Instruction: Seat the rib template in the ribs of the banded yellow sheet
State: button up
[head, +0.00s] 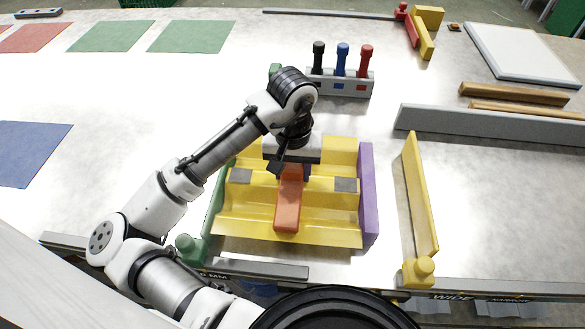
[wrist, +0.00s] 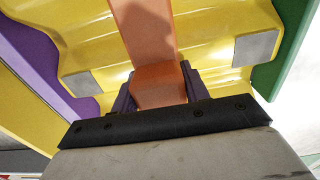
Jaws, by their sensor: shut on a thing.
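The yellow sheet (head: 240,212) lies on the table, its ribs running left to right, with a grey patch near each side. It also shows in the wrist view (wrist: 215,22). An orange piece (head: 287,212), which I take as the rib template, lies across the ribs near the middle of the sheet. In the wrist view the orange piece (wrist: 147,35) runs away from my jaws. My gripper (head: 291,171) is over the sheet, shut on the near end of the piece in the wrist view. Whether its underside touches the ribs is hidden.
A purple strip (head: 368,195) borders the sheet's right side and a green one (head: 217,212) its left. A yellow bar (head: 420,195) stands further right. A grey rack (head: 340,84) with black, blue and red handles stands behind. The table's left part is mostly clear.

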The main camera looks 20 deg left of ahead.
jog(key=shift+f, duration=0.15)
jog(key=o, duration=1.2)
jog(key=shift+c, duration=0.2)
